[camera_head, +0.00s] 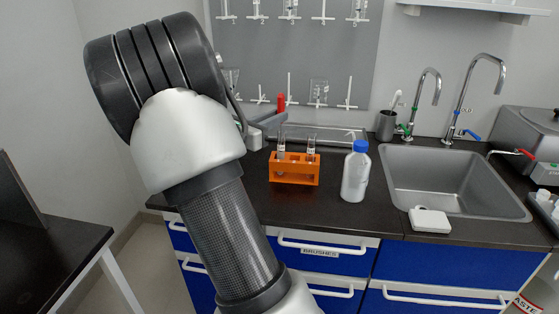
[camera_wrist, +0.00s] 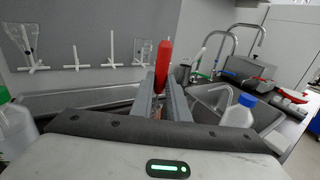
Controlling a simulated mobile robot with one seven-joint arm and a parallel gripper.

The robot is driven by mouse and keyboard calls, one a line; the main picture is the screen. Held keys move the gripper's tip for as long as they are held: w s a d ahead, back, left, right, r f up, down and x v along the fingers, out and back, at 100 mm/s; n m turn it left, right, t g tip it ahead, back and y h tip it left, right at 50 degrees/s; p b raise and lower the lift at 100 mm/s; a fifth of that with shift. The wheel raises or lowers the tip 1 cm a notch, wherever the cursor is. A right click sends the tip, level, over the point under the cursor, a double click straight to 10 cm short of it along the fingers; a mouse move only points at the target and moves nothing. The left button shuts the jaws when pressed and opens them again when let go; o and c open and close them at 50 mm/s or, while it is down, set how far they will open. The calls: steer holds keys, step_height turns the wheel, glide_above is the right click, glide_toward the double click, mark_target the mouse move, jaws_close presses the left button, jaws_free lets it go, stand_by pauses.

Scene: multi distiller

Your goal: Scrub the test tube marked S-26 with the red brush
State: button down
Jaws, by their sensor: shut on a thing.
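My gripper (camera_head: 272,119) is shut on the red brush (camera_head: 281,102), whose red handle stands upright. In the wrist view the red handle (camera_wrist: 163,65) rises between the two grey fingers (camera_wrist: 160,88). The orange rack (camera_head: 295,181) stands on the dark counter, just below my gripper in the head view. It holds two clear test tubes: the left tube (camera_head: 281,150) is under the brush, and the right tube (camera_head: 311,146) is beside it. Their labels are too small to read. I cannot tell whether the brush's lower end is inside the left tube.
A white bottle with a blue cap (camera_head: 355,176) stands right of the rack. A metal sink (camera_head: 440,180) with taps and a dark cup (camera_head: 386,125) lie farther right. A pegboard (camera_head: 300,50) with glassware is behind. The front of the counter is clear.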

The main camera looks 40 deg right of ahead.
step_height(320, 180, up, 5)
steer(key=p, duration=0.6)
steer(key=shift+f, duration=0.15)
steer(key=f+b, duration=0.1)
steer(key=f, duration=0.2)
steer(key=f+b, duration=0.1)
steer(key=shift+w+d+f+b, duration=0.1)
steer(key=shift+w+f+b, duration=0.15)
steer(key=shift+f+b, duration=0.1)
stand_by(1.3)
steer(key=shift+s+r, duration=0.1)
steer(key=shift+r, duration=0.1)
step_height(320, 180, up, 17)
steer(key=p, duration=1.5)
glide_above(279, 99)
steer(key=a, duration=0.2)
steer(key=shift+d+r, duration=0.15)
steer(key=shift+d, duration=0.05)
